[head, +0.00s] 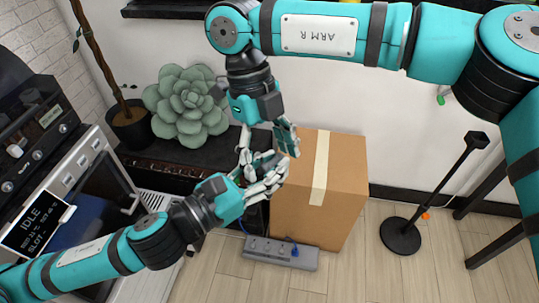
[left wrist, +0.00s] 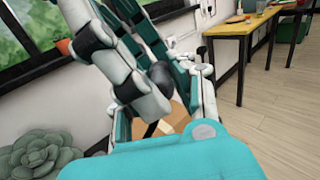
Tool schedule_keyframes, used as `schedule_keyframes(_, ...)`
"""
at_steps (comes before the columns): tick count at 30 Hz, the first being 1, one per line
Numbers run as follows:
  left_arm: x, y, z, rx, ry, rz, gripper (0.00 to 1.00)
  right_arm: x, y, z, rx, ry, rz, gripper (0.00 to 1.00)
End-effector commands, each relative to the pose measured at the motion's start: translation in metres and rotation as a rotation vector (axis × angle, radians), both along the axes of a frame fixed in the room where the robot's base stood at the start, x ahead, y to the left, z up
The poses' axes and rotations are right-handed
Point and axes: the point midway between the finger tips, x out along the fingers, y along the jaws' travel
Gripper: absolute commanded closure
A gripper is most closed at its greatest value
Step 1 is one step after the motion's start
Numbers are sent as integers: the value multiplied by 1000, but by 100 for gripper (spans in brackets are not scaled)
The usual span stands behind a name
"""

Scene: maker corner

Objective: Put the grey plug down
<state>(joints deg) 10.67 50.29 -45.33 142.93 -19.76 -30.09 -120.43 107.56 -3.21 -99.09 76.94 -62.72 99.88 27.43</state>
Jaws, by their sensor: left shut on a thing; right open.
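My left gripper (head: 268,174) comes in from the lower left and is shut in front of the cardboard box. In the left wrist view a dark grey rounded piece (left wrist: 166,76), which looks like the grey plug, sits between its fingers. In the head view the fingers hide the plug. My right gripper (head: 268,150) reaches down from above, open, with its fingers very close to the left gripper. Whether they touch the plug I cannot tell.
The cardboard box (head: 345,180) stands right behind the grippers. A large succulent (head: 187,105) and a potted trunk (head: 130,125) are at the left, near a machine with a display (head: 35,227). A black stand (head: 400,236) is at the right. Floor between box and stand is clear.

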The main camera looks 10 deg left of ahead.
Motion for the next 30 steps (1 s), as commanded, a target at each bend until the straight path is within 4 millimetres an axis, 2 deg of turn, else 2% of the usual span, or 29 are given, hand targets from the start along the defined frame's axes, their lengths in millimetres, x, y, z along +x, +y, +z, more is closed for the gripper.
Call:
schedule_keyframes(11, 0, 0, 0, 0, 0, 0, 100, -1, -1, -7, 1, 0, 0, 29)
schedule_keyframes(14, 0, 0, 0, 0, 0, 0, 100, -1, -1, -7, 1, 1, 0, 40)
schedule_keyframes(25, 0, 0, 0, 0, 0, 0, 100, -2, -1, -6, 2, 2, 1, 88)
schedule_keyframes(26, 0, 0, 0, 0, 0, 0, 73, -2, -1, -6, 3, 2, 1, 88)
schedule_keyframes(30, 0, 0, 0, 0, 0, 0, 55, -2, -1, -6, 2, 1, 1, 88)
